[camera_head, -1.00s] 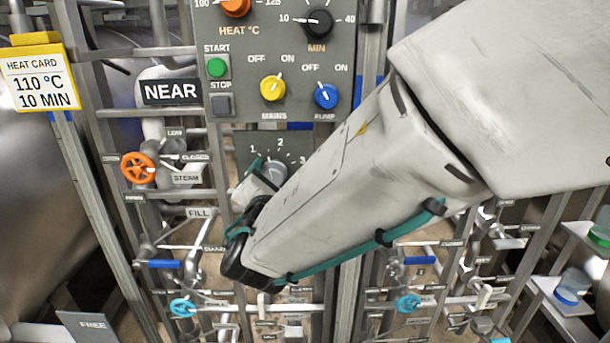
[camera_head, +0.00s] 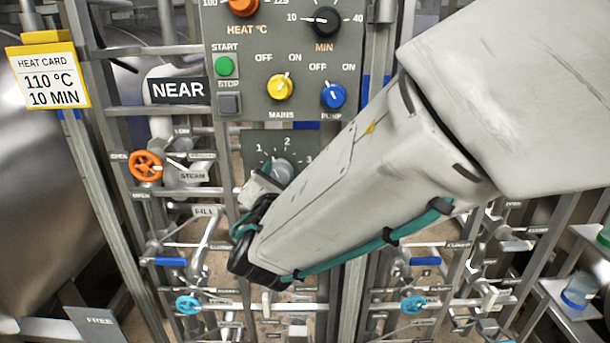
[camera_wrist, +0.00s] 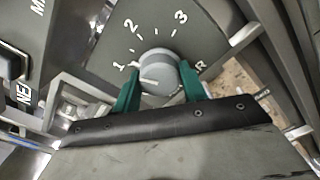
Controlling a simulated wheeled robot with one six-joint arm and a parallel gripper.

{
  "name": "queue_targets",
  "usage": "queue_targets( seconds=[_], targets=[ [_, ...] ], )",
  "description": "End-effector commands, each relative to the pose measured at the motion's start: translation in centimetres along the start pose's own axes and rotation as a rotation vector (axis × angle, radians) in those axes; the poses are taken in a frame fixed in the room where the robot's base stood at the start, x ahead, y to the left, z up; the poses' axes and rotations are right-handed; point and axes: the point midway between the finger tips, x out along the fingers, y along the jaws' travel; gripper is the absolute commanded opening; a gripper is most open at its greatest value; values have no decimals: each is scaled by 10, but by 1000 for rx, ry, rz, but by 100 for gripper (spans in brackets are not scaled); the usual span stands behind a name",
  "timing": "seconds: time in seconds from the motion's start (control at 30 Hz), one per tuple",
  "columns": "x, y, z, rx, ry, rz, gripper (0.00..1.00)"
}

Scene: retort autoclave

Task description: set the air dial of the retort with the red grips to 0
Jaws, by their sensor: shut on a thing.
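The air dial (camera_head: 283,170) is a round grey knob on a small dark plate with white figures 1, 2 and 3. In the wrist view the air dial (camera_wrist: 158,68) sits between the two green fingers of my gripper (camera_wrist: 160,75), which is shut on it. Its white pointer mark points to the left, a little below the 1. The figure 0 is not visible; the left finger covers that side. Part of the word AIR shows beside the right finger. In the head view my gripper (camera_head: 268,183) is mostly hidden behind my arm. No red grips are visible.
Above the dial is a control panel (camera_head: 243,120) with a yellow mains knob (camera_head: 280,87), a blue pump knob (camera_head: 333,95) and a green start button (camera_head: 224,66). A NEAR sign (camera_head: 178,90) and an orange steam wheel (camera_head: 146,166) stand left. Pipes and bars surround it closely.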

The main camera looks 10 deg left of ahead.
Motion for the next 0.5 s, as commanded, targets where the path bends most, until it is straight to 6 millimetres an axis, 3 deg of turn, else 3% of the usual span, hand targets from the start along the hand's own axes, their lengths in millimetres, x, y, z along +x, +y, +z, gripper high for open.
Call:
queue_targets(
  seconds=[0.5],
  targets=[
    [0, -1, 0, -466, 1, 0, 19]
  ],
)
